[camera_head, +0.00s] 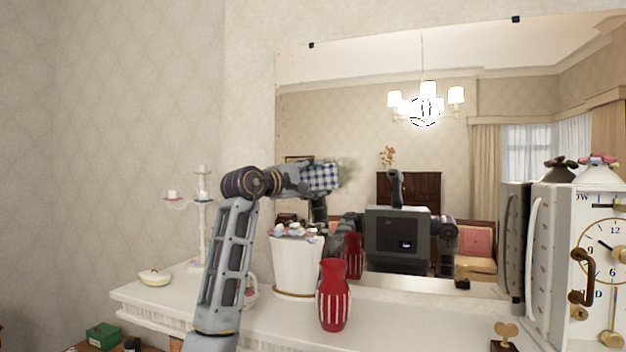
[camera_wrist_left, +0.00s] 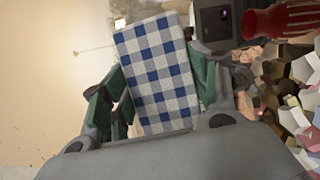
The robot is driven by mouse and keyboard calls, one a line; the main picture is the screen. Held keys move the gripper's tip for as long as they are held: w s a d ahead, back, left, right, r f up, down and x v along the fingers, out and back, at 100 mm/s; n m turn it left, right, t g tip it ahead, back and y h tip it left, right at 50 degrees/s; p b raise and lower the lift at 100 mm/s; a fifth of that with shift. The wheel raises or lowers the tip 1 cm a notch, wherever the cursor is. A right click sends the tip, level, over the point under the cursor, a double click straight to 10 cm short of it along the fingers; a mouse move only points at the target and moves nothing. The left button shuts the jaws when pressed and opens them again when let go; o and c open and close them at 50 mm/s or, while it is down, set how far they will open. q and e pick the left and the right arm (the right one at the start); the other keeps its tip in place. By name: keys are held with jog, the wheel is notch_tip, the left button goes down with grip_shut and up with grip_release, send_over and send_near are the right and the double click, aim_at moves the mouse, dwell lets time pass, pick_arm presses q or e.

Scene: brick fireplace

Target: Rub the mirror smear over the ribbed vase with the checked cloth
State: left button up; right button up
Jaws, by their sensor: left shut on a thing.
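My left gripper (camera_wrist_left: 155,100) is shut on the blue-and-white checked cloth (camera_wrist_left: 158,72), which sits between its green-padded fingers. In the head view the cloth (camera_head: 321,178) is in front of the lower left part of the mirror (camera_head: 340,115). A greyish-brown smear (camera_head: 346,170) shows on the mirror just right of the cloth, which may hide part of it. I cannot tell whether cloth and glass touch. The red ribbed vase (camera_head: 333,297) with white stripes stands upright on the mantel below, and shows in the wrist view (camera_wrist_left: 285,20). My right gripper is not directly in view.
A white pot of flowers (camera_head: 298,262) stands on the mantel (camera_head: 270,333) close under my left arm. A white candle holder (camera_head: 203,215) stands left of the arm. A white clock (camera_head: 600,250) is at the right, and a brass key (camera_head: 506,335) stands near the front.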

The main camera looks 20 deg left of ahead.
aim_at(327, 179)
pick_arm(q)
jog(key=shift+w, duration=0.2)
dwell(0.3)
jog(key=shift+d, duration=0.15)
jog(key=shift+s+d, duration=0.15)
jog(key=shift+d, duration=1.75)
jog(key=shift+d+p, duration=0.35)
jog(key=shift+d, duration=1.6)
jog(key=shift+d, duration=1.9)
